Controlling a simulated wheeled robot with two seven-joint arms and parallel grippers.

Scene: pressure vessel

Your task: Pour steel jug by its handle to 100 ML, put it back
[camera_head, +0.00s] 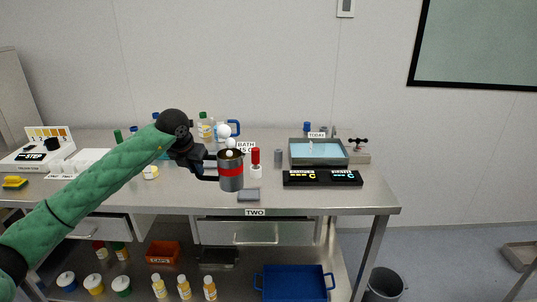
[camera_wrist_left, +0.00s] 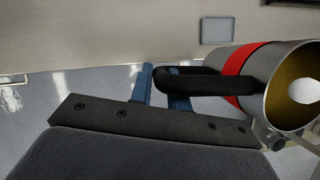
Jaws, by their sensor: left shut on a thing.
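The steel jug (camera_head: 231,172) has a red band and a black handle. It is in front of the bench's back items, near the front edge, and looks roughly upright in the head view. My left gripper (camera_head: 204,174) is shut on its handle. In the left wrist view the jug (camera_wrist_left: 268,85) is at the right, its mouth showing a brownish inside with a white round patch. The black handle (camera_wrist_left: 190,82) lies at the blue fingertips of my left gripper (camera_wrist_left: 150,85). I cannot tell whether the jug touches the bench. My right gripper is not in view.
A water bath tray (camera_head: 318,163) stands at the right back, with a black display panel (camera_head: 322,179) before it. A red-topped bottle (camera_head: 255,158) stands close right of the jug. A small grey pad (camera_head: 248,195) lies at the front edge. Bottles crowd the back.

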